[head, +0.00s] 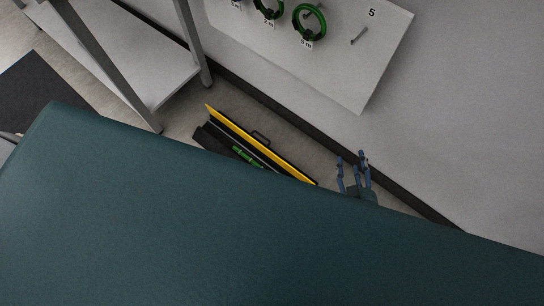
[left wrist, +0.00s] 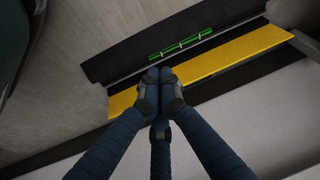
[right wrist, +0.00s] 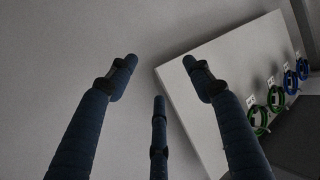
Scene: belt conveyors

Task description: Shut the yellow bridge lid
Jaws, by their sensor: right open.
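The yellow bridge lid (head: 262,145) stands raised along the wall-side edge of a black cable bridge (head: 210,136) on the floor, with a dark handle behind it. A green cable (head: 248,157) lies in the bridge channel. The left wrist view shows the lid (left wrist: 235,56), the black base (left wrist: 113,63) and the green cable (left wrist: 181,46). My left gripper (left wrist: 160,73) has its fingertips together, overlapping the lid's edge in that view; I cannot tell whether they touch it. My right gripper (head: 354,160) is open and empty, beyond the lid's right end, and its spread fingers (right wrist: 165,65) face the wall.
A white board (head: 365,75) with green cable coils (head: 310,22) hangs on the wall. A grey shelf frame (head: 190,45) stands at upper left, with a dark mat (head: 40,90) nearby. My teal body hides the lower part of the head view. Floor around the bridge is clear.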

